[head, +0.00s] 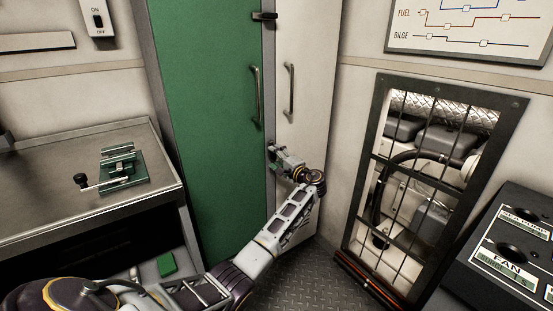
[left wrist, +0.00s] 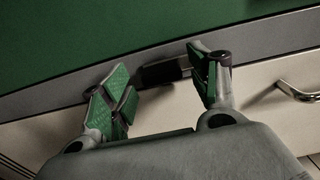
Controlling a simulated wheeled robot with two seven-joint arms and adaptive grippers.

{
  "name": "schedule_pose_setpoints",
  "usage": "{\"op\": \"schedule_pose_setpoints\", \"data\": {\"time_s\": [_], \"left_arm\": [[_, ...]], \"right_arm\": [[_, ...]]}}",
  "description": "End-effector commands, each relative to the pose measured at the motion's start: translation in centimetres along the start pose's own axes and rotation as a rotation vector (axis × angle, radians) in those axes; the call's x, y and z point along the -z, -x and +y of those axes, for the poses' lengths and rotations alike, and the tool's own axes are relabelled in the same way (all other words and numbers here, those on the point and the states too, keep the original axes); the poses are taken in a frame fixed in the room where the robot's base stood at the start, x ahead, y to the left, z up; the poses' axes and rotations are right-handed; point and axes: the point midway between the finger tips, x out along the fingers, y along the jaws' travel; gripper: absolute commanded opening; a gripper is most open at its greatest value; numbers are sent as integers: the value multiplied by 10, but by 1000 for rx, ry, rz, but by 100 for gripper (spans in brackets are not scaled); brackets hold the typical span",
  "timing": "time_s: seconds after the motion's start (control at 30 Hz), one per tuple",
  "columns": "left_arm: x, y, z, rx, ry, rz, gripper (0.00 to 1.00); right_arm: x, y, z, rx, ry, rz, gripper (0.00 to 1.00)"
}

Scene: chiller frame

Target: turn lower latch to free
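The lower latch (left wrist: 160,72), a short dark bar, shows in the left wrist view on the grey edge strip between the green door (left wrist: 70,35) and the white door (left wrist: 255,85). My left gripper (left wrist: 163,78) is open, with one green-padded finger on each side of the latch. I cannot tell whether either finger touches it. In the head view my left gripper (head: 273,154) is at the seam between the green door (head: 207,110) and the white door (head: 305,60), and the latch is hidden there. My right gripper is not in view.
An upper dark latch (head: 264,16) lies across the same seam. Bar handles stand out from the green door (head: 256,96) and the white door (head: 291,90). A bench (head: 50,190) with a green clamp device (head: 122,168) is left. A barred frame (head: 370,150) and switch console (head: 515,240) are right.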

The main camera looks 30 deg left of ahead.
Motion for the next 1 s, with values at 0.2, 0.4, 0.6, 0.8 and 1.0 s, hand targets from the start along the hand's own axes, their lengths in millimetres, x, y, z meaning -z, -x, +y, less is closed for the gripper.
{"op": "schedule_pose_setpoints", "data": {"time_s": [0.2,0.4,0.6,0.8,1.0], "left_arm": [[0,0,-1,2,0,0,61],[1,6,-1,2,1,2,61],[0,25,-1,2,0,2,61],[1,54,0,0,1,3,61],[0,83,0,0,0,2,61]], "right_arm": [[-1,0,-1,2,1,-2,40],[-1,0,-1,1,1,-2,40],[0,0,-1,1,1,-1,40],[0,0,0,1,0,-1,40],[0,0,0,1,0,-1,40]]}}
